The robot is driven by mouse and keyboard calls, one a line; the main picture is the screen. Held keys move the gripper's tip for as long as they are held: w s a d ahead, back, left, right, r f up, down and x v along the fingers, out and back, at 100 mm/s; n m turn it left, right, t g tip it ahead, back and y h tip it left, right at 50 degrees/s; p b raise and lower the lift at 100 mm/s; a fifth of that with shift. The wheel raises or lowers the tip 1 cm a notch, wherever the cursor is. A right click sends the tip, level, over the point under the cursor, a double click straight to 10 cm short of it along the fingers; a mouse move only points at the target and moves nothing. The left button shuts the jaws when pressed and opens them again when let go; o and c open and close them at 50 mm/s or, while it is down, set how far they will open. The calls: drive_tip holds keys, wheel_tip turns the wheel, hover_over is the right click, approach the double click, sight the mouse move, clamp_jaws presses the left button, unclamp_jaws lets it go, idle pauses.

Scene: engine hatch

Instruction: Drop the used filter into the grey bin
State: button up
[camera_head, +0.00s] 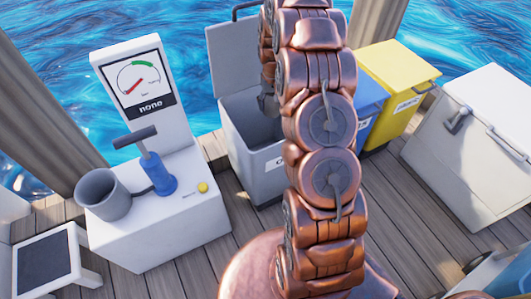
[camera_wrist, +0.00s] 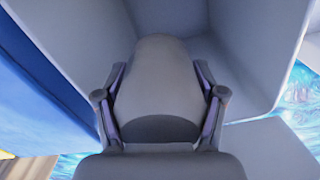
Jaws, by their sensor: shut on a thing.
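The grey bin (camera_head: 252,155) stands open on the deck with its lid (camera_head: 232,55) raised at the back. My arm covers its right side in the head view. My gripper (camera_wrist: 160,105) is shut on the used filter (camera_wrist: 158,70), a plain grey cylinder with a darker end, one finger on each side of it. Grey bin walls (camera_wrist: 240,40) surround the filter in the wrist view, so it appears to be at or inside the bin's opening. In the head view the gripper is mostly hidden behind my arm, and the filter cannot be made out clearly.
A blue bin (camera_head: 369,105) and a yellow bin (camera_head: 400,80) stand to the right, then a white chest (camera_head: 470,140). A white test stand (camera_head: 165,215) with a gauge, grey cup (camera_head: 103,195) and blue pump (camera_head: 158,175) is on the left. Water lies beyond the deck.

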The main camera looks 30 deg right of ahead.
drive_tip(key=shift+f, duration=1.35)
drive_tip(key=o, duration=1.5)
wheel_tip(320, 180, up, 12)
drive_tip(key=shift+r, duration=0.1)
drive_tip(key=shift+a, duration=0.1)
